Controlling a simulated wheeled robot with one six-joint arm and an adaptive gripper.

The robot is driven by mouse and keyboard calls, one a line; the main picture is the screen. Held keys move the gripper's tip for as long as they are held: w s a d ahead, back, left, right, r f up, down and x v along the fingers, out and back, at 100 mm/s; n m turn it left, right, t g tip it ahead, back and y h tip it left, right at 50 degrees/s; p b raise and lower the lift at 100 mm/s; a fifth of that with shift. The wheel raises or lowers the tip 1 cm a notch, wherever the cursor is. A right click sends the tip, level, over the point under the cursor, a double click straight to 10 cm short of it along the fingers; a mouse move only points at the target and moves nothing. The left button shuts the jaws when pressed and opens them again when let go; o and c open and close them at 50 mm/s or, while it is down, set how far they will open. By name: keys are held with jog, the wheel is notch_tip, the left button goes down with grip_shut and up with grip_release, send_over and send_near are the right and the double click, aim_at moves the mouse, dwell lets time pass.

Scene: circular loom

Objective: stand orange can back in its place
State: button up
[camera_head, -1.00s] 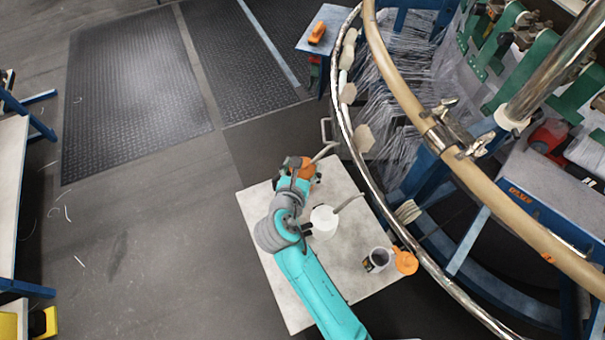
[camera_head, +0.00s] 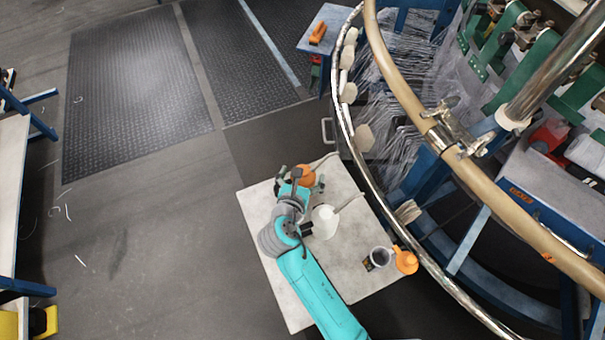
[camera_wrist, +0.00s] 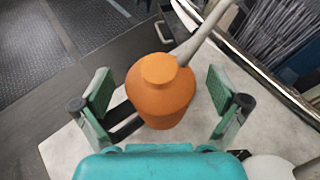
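An orange can (camera_head: 307,173) with a long pale spout is at the far corner of the pale tabletop (camera_head: 262,209). In the wrist view the can (camera_wrist: 160,98) is in the middle, cap and shoulder toward the camera, its spout pointing up and right; it looks upright. My gripper (camera_wrist: 161,92) is open, with one green-padded finger on each side of the can and a gap showing at both sides. In the head view my gripper (camera_head: 302,184) is at the can and partly covers it. The can's base is partly hidden.
A white can (camera_head: 325,222) with a spout stands close beside my gripper. A dark cup (camera_head: 379,257) and a second orange object (camera_head: 406,262) are at the table's right edge. The loom's metal ring (camera_head: 372,185) curves close along the table's right side.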

jog(key=shift+r, duration=0.15)
jog(key=v, duration=1.2)
dwell(0.4)
